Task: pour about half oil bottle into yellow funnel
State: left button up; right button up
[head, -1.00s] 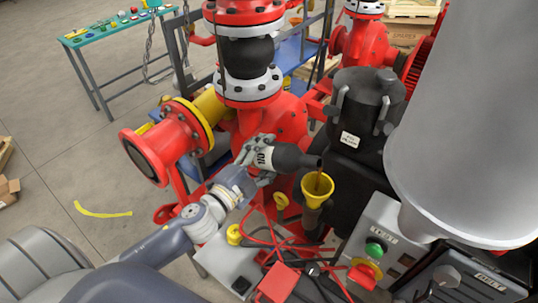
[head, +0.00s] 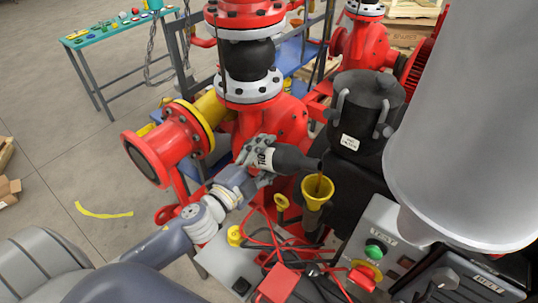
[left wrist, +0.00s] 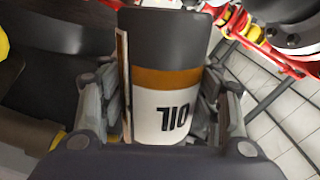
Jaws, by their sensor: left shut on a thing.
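The oil bottle (head: 290,160) is dark with a white label. It lies tipped nearly level, its mouth to the right, over the yellow funnel (head: 316,193). A thin brown stream of oil (head: 319,184) runs from the mouth into the funnel. My left gripper (head: 262,157) is shut around the bottle's labelled part. In the left wrist view the bottle (left wrist: 165,80) sits between the fingers, with an orange band and the label "OIL" showing. The funnel stands upright on a dark pipe. My right gripper is not in view.
Red pump pipework (head: 270,122) stands behind the bottle. A black motor-like body (head: 362,110) is right of the funnel. A grey control box with a green button (head: 376,249) and a cart with red cables (head: 275,245) are in front.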

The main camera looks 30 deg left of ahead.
pick_arm(q)
jog(key=shift+a+r+m+p, duration=0.2)
jog(key=shift+r+m+p, duration=0.3)
jog(key=shift+r+p, duration=0.1)
dwell(2.0)
jog(key=shift+p, duration=0.35)
dwell(2.8)
jog(key=shift+r+m, duration=0.2)
jog(key=shift+m, duration=0.1)
dwell(0.6)
dwell(0.5)
jog(key=shift+f+n, duration=0.55)
jog(key=shift+n, duration=0.15)
jog(key=shift+d+f+n, duration=0.2)
jog(key=shift+f+n, duration=0.15)
jog(key=shift+n, duration=0.45)
